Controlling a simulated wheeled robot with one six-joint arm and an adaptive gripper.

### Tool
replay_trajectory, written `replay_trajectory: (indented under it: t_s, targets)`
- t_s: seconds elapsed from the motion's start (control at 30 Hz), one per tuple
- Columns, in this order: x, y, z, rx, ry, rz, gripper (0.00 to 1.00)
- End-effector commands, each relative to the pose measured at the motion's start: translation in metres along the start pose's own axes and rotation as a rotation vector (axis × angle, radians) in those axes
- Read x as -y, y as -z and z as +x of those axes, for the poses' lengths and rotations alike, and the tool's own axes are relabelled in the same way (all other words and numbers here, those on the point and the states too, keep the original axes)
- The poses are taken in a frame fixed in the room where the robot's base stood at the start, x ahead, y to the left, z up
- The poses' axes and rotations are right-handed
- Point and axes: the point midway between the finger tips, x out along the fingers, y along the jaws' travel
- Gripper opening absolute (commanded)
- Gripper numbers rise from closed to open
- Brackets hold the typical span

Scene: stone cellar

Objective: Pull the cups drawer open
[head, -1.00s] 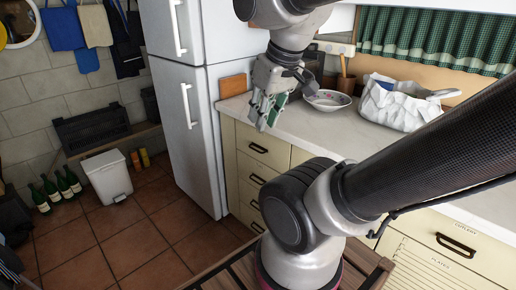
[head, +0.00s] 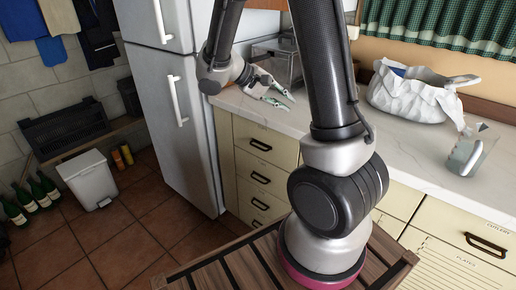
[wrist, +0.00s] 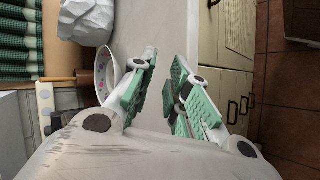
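A column of cream drawers with dark handles stands beside the fridge; the top one (head: 280,150) and those below it (head: 248,172) look shut. No cups label is readable, so I cannot tell which drawer is the cups drawer. The drawer at the right (head: 440,239) is labelled cutlery, with a plates front below. My gripper (head: 284,98) is over the left end of the counter, above the drawer column, pointing right. In the wrist view my gripper (wrist: 167,95) has its green-padded fingers apart with nothing between them. Drawer fronts and handles (wrist: 232,111) show to its right.
The counter (head: 425,165) holds a white crumpled bag (head: 405,98) and a clear jug (head: 470,150). A patterned bowl (wrist: 106,68) is near my gripper in the wrist view. The fridge (head: 180,120) stands left of the drawers. A slatted wooden surface (head: 225,268) is in front.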

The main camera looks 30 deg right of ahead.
Motion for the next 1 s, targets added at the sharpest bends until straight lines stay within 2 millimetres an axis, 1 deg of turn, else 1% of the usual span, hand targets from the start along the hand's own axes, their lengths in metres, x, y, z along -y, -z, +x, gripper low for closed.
replay_trajectory:
  t_s: [0.03,0.07,0.1,0.17,0.2,0.27,0.3,0.37,0.4,0.5,0.53,0.6,0.7,0.77,1.0]
  targets:
    - [0.019,0.019,0.007,-0.014,-0.085,-0.025,0.17]
    - [0.03,0.031,0.01,-0.033,-0.131,-0.029,0.17]
    - [0.045,0.045,0.015,-0.062,-0.191,-0.037,0.17]
    - [0.071,0.067,0.021,-0.118,-0.272,-0.051,0.17]
    - [0.09,0.079,0.026,-0.161,-0.317,-0.061,0.17]
    - [0.119,0.095,0.033,-0.227,-0.372,-0.075,0.17]
    - [0.138,0.103,0.038,-0.272,-0.398,-0.085,0.17]
    - [0.166,0.112,0.046,-0.334,-0.43,-0.1,0.17]
    - [0.184,0.117,0.051,-0.374,-0.443,-0.109,0.17]
    - [0.221,0.123,0.061,-0.457,-0.46,-0.129,0.17]
    - [0.229,0.124,0.063,-0.476,-0.461,-0.132,0.17]
    - [0.243,0.125,0.068,-0.508,-0.462,-0.139,0.17]
    - [0.251,0.128,0.073,-0.529,-0.462,-0.141,0.17]
    - [0.25,0.132,0.078,-0.533,-0.461,-0.14,0.17]
    - [0.234,0.152,0.11,-0.529,-0.46,-0.14,0.17]
